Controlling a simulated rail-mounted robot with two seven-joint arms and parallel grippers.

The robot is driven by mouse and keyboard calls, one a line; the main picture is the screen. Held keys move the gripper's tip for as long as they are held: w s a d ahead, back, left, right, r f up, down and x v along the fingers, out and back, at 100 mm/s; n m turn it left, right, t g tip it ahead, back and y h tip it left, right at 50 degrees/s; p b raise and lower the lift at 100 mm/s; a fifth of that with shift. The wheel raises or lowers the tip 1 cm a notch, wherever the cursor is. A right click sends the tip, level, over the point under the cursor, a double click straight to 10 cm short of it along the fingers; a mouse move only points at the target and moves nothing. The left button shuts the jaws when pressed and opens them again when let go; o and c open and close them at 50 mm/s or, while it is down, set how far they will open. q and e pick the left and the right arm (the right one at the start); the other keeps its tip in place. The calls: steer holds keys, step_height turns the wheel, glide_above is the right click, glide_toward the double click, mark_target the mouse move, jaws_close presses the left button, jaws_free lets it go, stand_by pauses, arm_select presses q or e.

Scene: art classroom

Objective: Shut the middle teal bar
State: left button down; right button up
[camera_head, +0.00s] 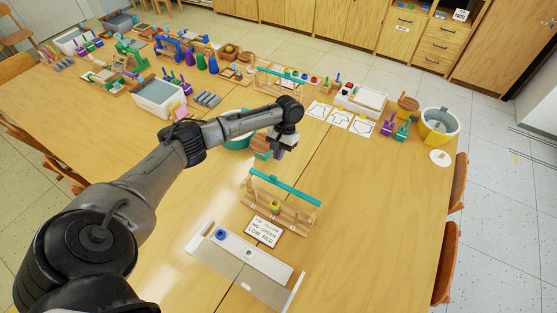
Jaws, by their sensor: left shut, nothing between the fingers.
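A teal bar (285,188) lies across the top of a small wooden stand (292,217) near the middle of the table, slanting down to the right. Whether it is fully closed I cannot tell. A second teal bar (281,75) sits on a similar wooden stand farther back. My left gripper (278,154) is shut and empty, pointing down just behind the nearer teal bar, apparently apart from it. My left arm comes in from the left and hides part of the table. My right gripper is not in view.
A lettered card (265,230) and a white tray (238,261) with a blue piece lie in front of the stand. A teal bowl (237,143) is partly hidden behind my arm. Shape cards (340,118) and a yellow-grey bucket (438,127) stand farther back. The table right of the stand is clear.

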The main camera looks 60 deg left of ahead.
arm_select(q)
steer(key=shift+w+a+r, duration=0.1)
steer(key=shift+w+r, duration=0.05)
steer(key=shift+r, duration=0.25)
